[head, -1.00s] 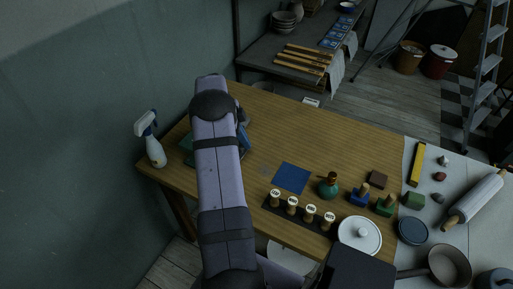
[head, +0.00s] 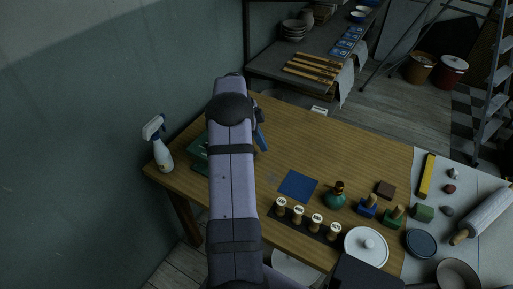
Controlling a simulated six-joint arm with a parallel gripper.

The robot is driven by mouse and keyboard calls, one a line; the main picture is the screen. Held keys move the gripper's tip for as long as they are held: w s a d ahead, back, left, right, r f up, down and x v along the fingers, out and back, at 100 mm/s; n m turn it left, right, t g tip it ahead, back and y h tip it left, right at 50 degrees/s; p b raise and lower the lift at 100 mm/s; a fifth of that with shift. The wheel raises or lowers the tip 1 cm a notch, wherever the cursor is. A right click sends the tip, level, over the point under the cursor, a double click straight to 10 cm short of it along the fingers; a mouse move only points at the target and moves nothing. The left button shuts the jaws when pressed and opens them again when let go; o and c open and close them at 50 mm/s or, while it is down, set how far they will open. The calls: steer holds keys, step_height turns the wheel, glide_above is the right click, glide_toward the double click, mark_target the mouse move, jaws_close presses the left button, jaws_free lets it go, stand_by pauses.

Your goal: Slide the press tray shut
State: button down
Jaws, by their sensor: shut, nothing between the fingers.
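My arm stretches over the left part of the wooden table and hides most of what lies behind it. A dark green object (head: 198,147), possibly part of the press, shows only in part at the left of my arm. A narrow blue piece (head: 262,140) sticks out at the right of my arm; I cannot tell what it belongs to. The press tray is not clearly visible, so I cannot tell how far out it is. My gripper is hidden behind my arm.
A spray bottle (head: 159,145) stands at the table's left edge. The table's back middle (head: 340,140) is clear.

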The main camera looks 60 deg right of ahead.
steer(key=b+v, duration=0.1)
steer(key=v, duration=0.7)
steer(key=shift+a+r, duration=0.1)
steer(key=shift+a, duration=0.05)
steer(key=w+a+n, duration=0.2)
steer(key=a, duration=0.1)
steer(key=w+a+r+n+p, duration=0.1)
steer(key=w+a+n, duration=0.1)
steer(key=a, duration=0.1)
steer(key=w+a+r+n+t+p, duration=0.1)
steer(key=w+a+n, duration=0.1)
steer(key=a, duration=0.2)
steer(key=shift+w+r+n, duration=0.15)
steer(key=shift+w+n, duration=0.15)
steer(key=shift+w, duration=0.05)
steer(key=a+r+n+t+y+p, duration=0.15)
steer(key=a+n+p, duration=0.25)
steer(key=a+n, duration=1.7)
steer(key=s+a+n, duration=0.1)
steer(key=s+a, duration=0.3)
steer(key=a, duration=0.4)
steer(key=s+a+f+n+t+p, duration=0.1)
steer(key=s+a+n, duration=0.1)
steer(key=s+a, duration=0.3)
steer(key=a, duration=0.3)
steer(key=shift+s+a, duration=0.2)
steer(key=shift+s, duration=0.1)
steer(key=shift+f, duration=0.1)
